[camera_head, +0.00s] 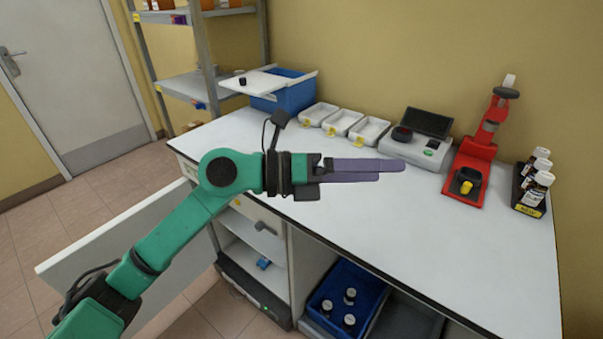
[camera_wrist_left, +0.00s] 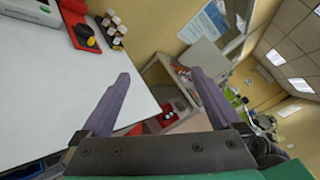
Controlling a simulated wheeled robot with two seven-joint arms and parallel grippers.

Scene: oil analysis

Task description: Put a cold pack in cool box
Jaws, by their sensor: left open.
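The blue cool box (camera_head: 291,95) stands at the back left of the bench, with its white lid (camera_head: 254,81) lying askew over its left part and the right part uncovered. A small blue item (camera_head: 263,264), perhaps a cold pack, lies on a low shelf in the open cabinet under the bench; it is too small to be sure. My left gripper (camera_head: 392,170) is over the middle of the bench, pointing right, away from both. In the left wrist view its two purple fingers (camera_wrist_left: 158,77) are apart with nothing between them. My right gripper is not in view.
The cabinet door (camera_head: 125,235) stands open at the left. White trays (camera_head: 343,122), a grey instrument (camera_head: 417,147), a red stand (camera_head: 470,170) and bottles (camera_head: 535,180) line the bench's back. A blue crate (camera_head: 375,285) with bottles sits below. The bench's front right is clear.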

